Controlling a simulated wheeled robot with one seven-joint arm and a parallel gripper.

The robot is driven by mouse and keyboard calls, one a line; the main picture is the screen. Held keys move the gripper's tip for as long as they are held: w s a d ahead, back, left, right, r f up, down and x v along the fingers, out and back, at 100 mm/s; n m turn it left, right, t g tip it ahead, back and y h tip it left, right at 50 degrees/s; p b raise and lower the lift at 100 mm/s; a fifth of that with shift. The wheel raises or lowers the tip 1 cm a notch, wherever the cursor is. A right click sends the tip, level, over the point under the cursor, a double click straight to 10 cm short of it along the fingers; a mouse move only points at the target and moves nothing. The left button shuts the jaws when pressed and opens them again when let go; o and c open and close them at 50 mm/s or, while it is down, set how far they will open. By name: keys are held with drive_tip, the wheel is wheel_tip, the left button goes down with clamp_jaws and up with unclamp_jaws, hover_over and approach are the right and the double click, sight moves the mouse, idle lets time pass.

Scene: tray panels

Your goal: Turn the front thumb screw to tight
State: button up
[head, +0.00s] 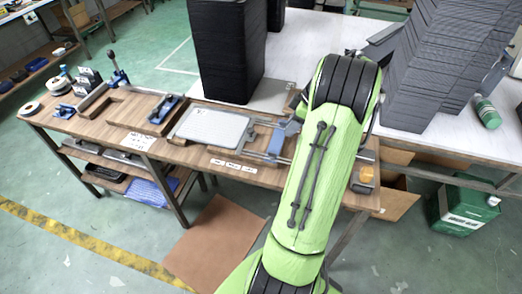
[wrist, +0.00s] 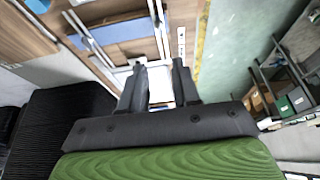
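My gripper (wrist: 159,70) shows in the wrist view with its two dark fingers apart and nothing visible between them. In the head view it is hidden behind my green arm. The wooden bench (head: 180,150) bears a grey flat panel (head: 212,128) and, beside it, a blue block (head: 276,142) on a metal fixture with rods. The blue block also shows in the wrist view (wrist: 115,32), ahead and left of the fingers. I cannot make out the front thumb screw in either view; my arm covers part of the bench.
A black stack (head: 228,50) stands behind the bench, and a grey panel stack (head: 440,70) stands at the right. An orange block (head: 367,174) lies near the bench's right end. The floor before the bench is mostly open.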

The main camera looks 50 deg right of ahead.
sight(272, 155)
drive_tip(key=b+x, duration=0.3)
drive_tip(key=x, duration=1.1)
drive_tip(key=shift+f, duration=0.3)
clamp_jaws()
